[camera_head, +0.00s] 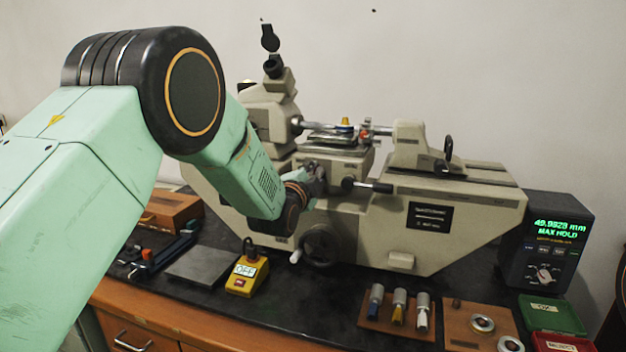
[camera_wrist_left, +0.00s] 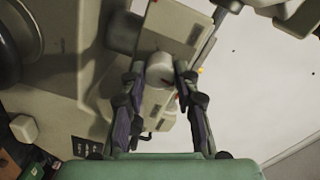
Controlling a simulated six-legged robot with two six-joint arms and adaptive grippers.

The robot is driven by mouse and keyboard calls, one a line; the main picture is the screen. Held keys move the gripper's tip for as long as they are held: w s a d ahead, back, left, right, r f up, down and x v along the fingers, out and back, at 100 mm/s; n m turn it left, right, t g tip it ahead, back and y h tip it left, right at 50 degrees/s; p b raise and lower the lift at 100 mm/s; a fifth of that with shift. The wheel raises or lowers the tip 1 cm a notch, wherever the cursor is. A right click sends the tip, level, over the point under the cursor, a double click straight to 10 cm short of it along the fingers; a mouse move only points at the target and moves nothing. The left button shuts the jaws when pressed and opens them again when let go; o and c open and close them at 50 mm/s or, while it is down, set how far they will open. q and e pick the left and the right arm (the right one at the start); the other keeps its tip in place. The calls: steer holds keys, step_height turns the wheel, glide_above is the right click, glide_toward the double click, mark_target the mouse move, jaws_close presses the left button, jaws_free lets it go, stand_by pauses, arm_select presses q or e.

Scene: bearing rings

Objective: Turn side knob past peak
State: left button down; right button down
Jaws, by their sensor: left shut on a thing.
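The side knob (camera_wrist_left: 159,70) is a pale round cylinder on the measuring machine (camera_head: 440,205), seen between the fingers in the left wrist view. My left gripper (camera_wrist_left: 160,72) is shut on it, one finger on each side. In the head view my left gripper (camera_head: 318,182) reaches the machine's front below the small stage (camera_head: 335,140), and my own gripper and wrist hide the knob there. The readout box (camera_head: 546,240) at the right shows green digits near 49.99 mm and the words MAX HOLD. My right gripper is not in view.
A black-handled lever (camera_head: 368,186) sticks out just right of my gripper. A dark handwheel (camera_head: 322,245) is below it. A yellow box (camera_head: 247,274), a grey plate (camera_head: 203,264), a wooden holder (camera_head: 398,318) and a green box (camera_head: 552,316) stand along the bench front.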

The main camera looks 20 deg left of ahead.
arm_select(q)
steer(key=m, duration=0.4)
steer(key=shift+m+b, duration=0.3)
steer(key=shift+b, duration=0.1)
steer(key=m, duration=0.3)
steer(key=shift+m, duration=0.3)
steer(key=shift+f+m+b, duration=0.15)
steer(key=shift+m+b, duration=0.55)
steer(key=shift+m, duration=3.2)
steer(key=c, duration=1)
jaws_free()
